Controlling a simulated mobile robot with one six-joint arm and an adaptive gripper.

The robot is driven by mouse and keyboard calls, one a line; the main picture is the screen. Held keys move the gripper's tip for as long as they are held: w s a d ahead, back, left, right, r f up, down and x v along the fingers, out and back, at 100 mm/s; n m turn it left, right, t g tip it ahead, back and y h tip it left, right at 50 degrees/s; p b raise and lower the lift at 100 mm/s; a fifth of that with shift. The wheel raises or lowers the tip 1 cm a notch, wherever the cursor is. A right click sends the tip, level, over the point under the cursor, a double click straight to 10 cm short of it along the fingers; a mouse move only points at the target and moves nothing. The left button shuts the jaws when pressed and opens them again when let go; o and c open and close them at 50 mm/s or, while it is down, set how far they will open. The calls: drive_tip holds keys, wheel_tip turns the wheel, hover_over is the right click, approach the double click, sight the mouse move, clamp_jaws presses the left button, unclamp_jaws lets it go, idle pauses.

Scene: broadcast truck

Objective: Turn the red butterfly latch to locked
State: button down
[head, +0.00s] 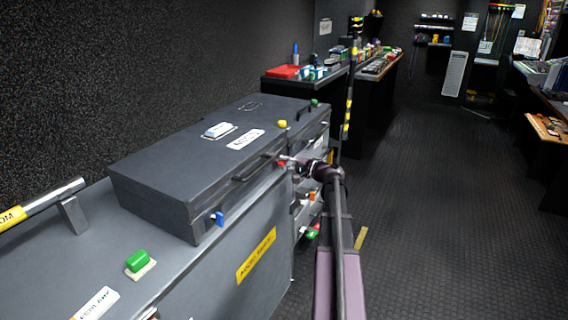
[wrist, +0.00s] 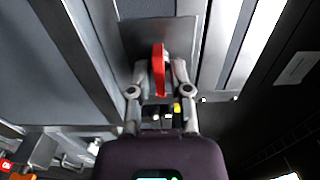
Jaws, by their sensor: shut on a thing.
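The red butterfly latch (wrist: 158,68) stands between the two fingers of my gripper in the wrist view. It sits on a dark plate on the front of a grey case. My gripper (wrist: 157,78) is shut on the latch, one finger on each side. In the head view a small part of the red latch (head: 282,163) shows at the case's front edge, and my gripper (head: 288,160) reaches it from the right. My gripper hides most of the latch there.
The grey case (head: 150,185) has a handle (head: 255,168) on its front and a blue latch (head: 217,219) near its left end. A green button (head: 137,261) is on the surface at the near left. The aisle floor (head: 430,210) on the right is clear.

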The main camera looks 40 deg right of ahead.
drive_tip(key=c, duration=0.8)
unclamp_jaws()
drive_tip(key=shift+o, duration=0.2)
drive_tip(key=shift+s, duration=0.15)
drive_tip(key=v, duration=1.1)
drive_tip(key=shift+s+d, duration=0.15)
drive_tip(key=shift+s, duration=0.25)
